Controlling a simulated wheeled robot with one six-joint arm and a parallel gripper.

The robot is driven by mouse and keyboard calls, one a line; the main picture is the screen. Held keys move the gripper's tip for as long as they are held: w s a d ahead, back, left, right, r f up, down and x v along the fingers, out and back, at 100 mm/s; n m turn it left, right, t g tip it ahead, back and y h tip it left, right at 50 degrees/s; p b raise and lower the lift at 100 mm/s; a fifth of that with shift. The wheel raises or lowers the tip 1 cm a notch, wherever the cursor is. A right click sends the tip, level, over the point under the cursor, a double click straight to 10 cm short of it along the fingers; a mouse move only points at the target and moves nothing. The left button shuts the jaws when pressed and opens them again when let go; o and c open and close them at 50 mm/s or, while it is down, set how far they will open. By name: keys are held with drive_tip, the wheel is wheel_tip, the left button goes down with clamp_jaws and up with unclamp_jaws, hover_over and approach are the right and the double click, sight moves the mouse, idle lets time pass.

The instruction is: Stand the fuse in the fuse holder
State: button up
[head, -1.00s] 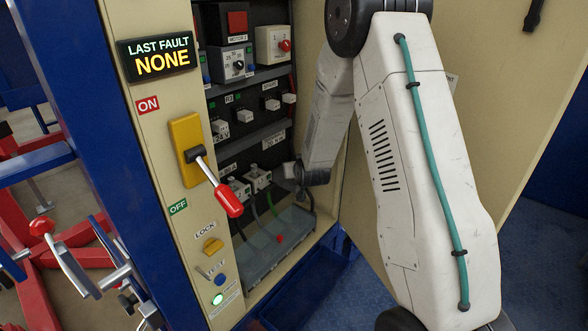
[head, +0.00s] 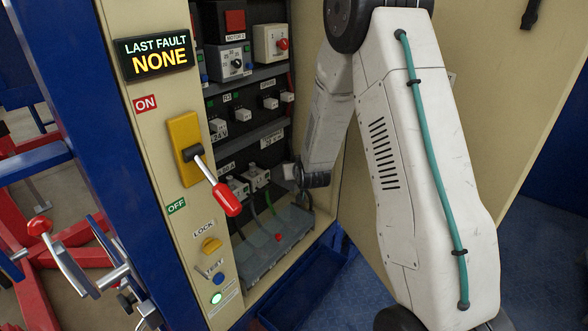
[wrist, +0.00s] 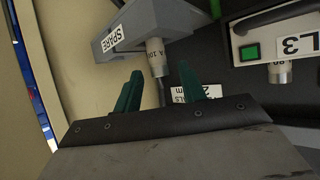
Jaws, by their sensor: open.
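In the wrist view my gripper (wrist: 160,88) shows as two green fingers standing apart. A pale cylinder with small print (wrist: 157,57), which looks like a fuse, sticks out of the grey block labelled SPARE (wrist: 135,30). It lies just beyond and between the fingertips, and I see no grip on it. A second pale cylinder (wrist: 281,71) sits under the block labelled L3 (wrist: 280,38), which has a green square. I cannot tell which block is the fuse holder. In the head view my fingers are hidden and only my wrist (head: 315,178) shows inside the cabinet.
The cabinet holds rows of switches and small white units (head: 243,115). A red-handled lever (head: 226,198) stands out from its front panel. A grey trough (head: 275,250) lies at the cabinet's bottom. The open door (head: 490,120) is behind my arm on the right.

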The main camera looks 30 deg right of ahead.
drive_tip(key=s+a+r+n+g+y, duration=0.1)
drive_tip(key=s+a+r+g, duration=0.1)
drive_tip(key=s+a+r, duration=0.45)
drive_tip(key=s+a+r+g+y, duration=0.1)
drive_tip(key=s+r, duration=0.3)
drive_tip(key=s, duration=0.5)
drive_tip(key=s+a+r+n+g+y, duration=0.1)
drive_tip(key=s+a+r+g, duration=0.15)
drive_tip(key=s+r, duration=0.4)
drive_tip(key=s+a+r+g, duration=0.2)
drive_tip(key=s, duration=0.9)
drive_tip(key=s+a+r+n+g, duration=0.1)
drive_tip(key=s+a+r+g, duration=0.1)
drive_tip(key=s, duration=0.9)
drive_tip(key=shift+r+g, duration=0.55)
drive_tip(key=shift+r, duration=0.2)
